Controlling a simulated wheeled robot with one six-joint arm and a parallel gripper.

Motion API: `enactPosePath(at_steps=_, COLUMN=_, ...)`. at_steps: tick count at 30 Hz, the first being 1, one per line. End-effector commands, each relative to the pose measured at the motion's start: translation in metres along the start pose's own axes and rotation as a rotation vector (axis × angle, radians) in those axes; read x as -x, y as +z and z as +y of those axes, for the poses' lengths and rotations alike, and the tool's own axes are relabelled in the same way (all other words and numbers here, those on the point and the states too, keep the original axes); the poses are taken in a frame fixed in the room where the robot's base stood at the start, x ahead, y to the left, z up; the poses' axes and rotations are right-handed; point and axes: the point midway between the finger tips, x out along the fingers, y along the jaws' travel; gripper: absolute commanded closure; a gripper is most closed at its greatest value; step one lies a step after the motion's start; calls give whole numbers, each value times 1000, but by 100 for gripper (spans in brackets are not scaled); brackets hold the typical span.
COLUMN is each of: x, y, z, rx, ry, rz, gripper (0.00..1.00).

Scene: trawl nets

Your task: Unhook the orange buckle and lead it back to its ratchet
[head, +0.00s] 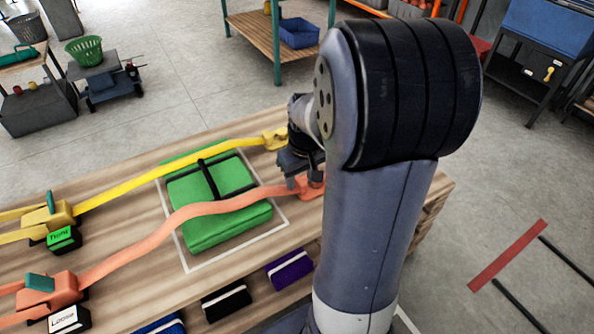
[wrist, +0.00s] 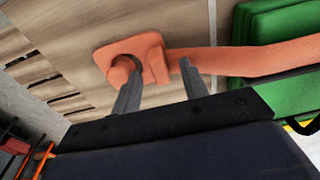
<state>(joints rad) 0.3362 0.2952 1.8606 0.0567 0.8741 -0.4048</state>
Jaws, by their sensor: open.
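The orange buckle (wrist: 152,52) sits at the end of the orange strap (head: 180,218), near the right end of the wooden bench. In the head view my arm partly hides the buckle (head: 311,188). The orange ratchet (head: 48,290) stands at the bench's left end, behind a block labelled "Loose". The orange strap runs from it across the green bundle (head: 215,228).
A yellow strap (head: 160,175) runs behind the orange one, from a yellow ratchet (head: 47,215) with a green tag to a yellow buckle (head: 274,140). Purple (head: 290,269) and black (head: 226,301) packs lie along the bench's near side. The floor to the right has open room.

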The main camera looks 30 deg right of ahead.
Motion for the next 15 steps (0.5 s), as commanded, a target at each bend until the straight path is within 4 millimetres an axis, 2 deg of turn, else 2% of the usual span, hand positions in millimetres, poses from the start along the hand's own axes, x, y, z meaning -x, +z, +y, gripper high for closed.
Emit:
enactPosePath(at_steps=1, x=-8, y=0, z=0, rx=0, ry=-1, rz=-3, gripper=58)
enactPosePath(at_steps=6, x=-20, y=0, z=0, rx=0, ry=-1, rz=-1, gripper=58)
enactPosePath(at_steps=15, x=-22, y=0, z=0, rx=0, ry=0, rz=0, gripper=58)
